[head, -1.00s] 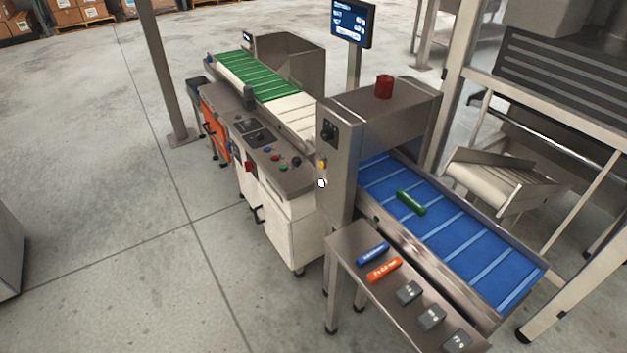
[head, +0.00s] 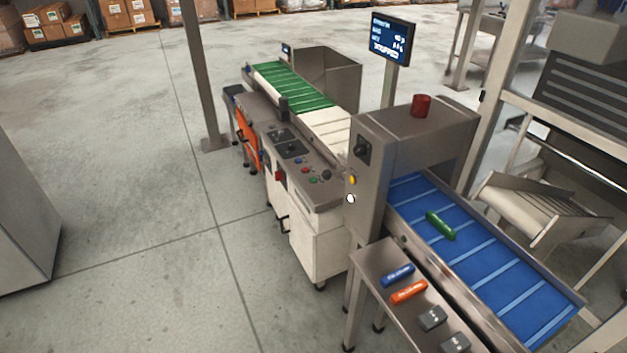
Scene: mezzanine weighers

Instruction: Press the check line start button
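The check line is a steel machine with a control panel (head: 315,190) on a white cabinet, seen in the middle of the head view. Small coloured buttons sit on the panel: a green button (head: 313,181), a red button (head: 305,170) and a blue one. The labels are too small to read, so I cannot tell which is the start button. A yellow button (head: 352,180) and a white round one (head: 351,198) are on the side of the metal housing (head: 405,135). Neither of my grippers is in view.
A blue belt (head: 480,255) carries a green cylinder (head: 440,226). A side table (head: 385,300) holds blue and orange bars and grey blocks. A steel post (head: 203,80) stands behind. A grey cabinet (head: 25,215) is at the left edge. Floor between it and the machine is clear.

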